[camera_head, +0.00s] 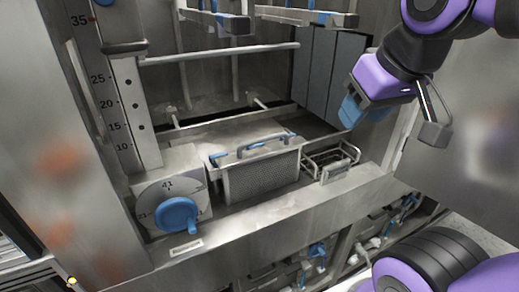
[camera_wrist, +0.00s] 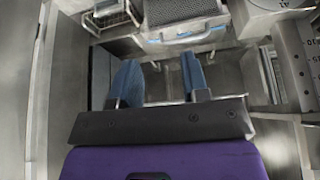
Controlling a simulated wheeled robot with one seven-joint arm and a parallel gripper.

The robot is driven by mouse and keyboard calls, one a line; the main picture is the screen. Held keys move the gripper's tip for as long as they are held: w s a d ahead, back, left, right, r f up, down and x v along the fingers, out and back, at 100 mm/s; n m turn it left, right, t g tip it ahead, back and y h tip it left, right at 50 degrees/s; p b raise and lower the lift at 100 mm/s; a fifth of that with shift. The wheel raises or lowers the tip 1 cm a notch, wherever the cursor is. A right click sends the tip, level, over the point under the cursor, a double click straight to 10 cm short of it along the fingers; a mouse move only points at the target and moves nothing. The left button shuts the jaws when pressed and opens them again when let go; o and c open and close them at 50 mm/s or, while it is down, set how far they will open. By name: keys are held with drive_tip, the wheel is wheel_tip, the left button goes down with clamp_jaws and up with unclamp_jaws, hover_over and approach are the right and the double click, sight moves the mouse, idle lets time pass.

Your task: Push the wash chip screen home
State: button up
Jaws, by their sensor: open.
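The wash chip screen (camera_head: 262,176) appears to be the mesh-fronted metal box in the middle of the ledge, with a grey bar handle and blue strips along its top. How far it sits in its slot I cannot tell. The wrist view shows its mesh face (camera_wrist: 182,9) at the top edge, upside down, with the handle below it. My gripper (camera_head: 352,110) is above and to the right of the screen, apart from it. In the wrist view its two blue fingers stand apart with nothing between them (camera_wrist: 162,80).
A small wire basket (camera_head: 331,161) stands close to the right of the screen. A dial with a blue knob (camera_head: 178,214) is to the left, below a numbered scale (camera_head: 122,110). A horizontal rail (camera_head: 220,54) crosses the opening behind. Grey upright panels (camera_head: 328,75) stand behind my gripper.

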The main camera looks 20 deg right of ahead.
drive_tip(key=shift+d, duration=0.4)
